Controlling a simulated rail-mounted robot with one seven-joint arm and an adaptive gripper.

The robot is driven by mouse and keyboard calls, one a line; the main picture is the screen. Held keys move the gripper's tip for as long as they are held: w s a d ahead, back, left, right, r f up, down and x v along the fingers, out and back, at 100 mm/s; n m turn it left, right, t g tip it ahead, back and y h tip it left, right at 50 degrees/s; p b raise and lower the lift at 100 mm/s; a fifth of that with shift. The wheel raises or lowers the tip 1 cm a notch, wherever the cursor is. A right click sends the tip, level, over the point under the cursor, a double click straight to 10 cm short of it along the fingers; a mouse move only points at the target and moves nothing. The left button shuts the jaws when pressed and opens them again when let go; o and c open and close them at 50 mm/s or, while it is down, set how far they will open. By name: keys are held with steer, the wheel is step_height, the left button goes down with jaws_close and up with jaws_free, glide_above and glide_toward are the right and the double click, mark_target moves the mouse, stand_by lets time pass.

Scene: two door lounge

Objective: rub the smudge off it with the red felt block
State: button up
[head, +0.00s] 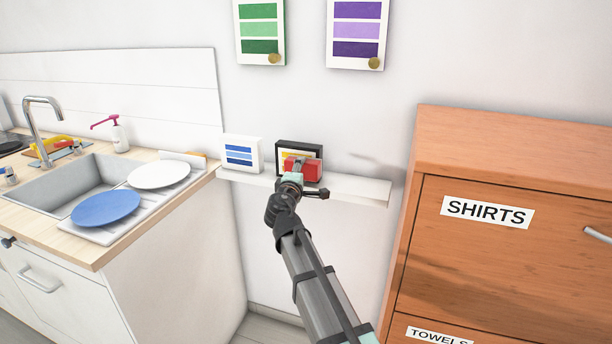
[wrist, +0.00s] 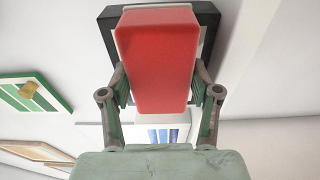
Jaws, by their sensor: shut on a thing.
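My gripper (head: 296,172) is shut on the red felt block (head: 311,170), which also shows large between the fingers in the wrist view (wrist: 158,60). The block is in front of a black-framed picture (head: 283,147) on the white wall shelf and covers much of it. A strip of yellow shows on that picture beside the block. I cannot tell whether the block touches it. No smudge is clear on the part of it that shows; any mark behind the block is hidden.
A white blue-striped card (head: 241,153) stands left of the framed picture on the shelf (head: 358,188). Green (head: 260,30) and purple (head: 355,34) striped panels hang above, each with a round gold-brown spot. A wooden cabinet (head: 505,245) stands right, a sink counter (head: 115,249) left.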

mark_target(285, 169)
steer(key=shift+w+a+b, duration=0.25)
steer(key=shift+a+b, duration=0.05)
steer(key=shift+a, duration=0.5)
steer(key=shift+w+a+b, duration=0.25)
steer(key=shift+w+a, duration=0.05)
steer(key=shift+a, duration=0.5)
steer(key=shift+w+a+b, duration=0.25)
steer(key=shift+a+b, duration=0.05)
steer(key=shift+a, duration=0.5)
steer(key=b+v, duration=0.1)
steer(key=v, duration=0.5)
steer(key=shift+a, duration=0.3)
steer(key=v, duration=0.3)
steer(key=shift+w+a, duration=0.1)
steer(key=shift+a, duration=0.1)
steer(key=shift+r, duration=0.1)
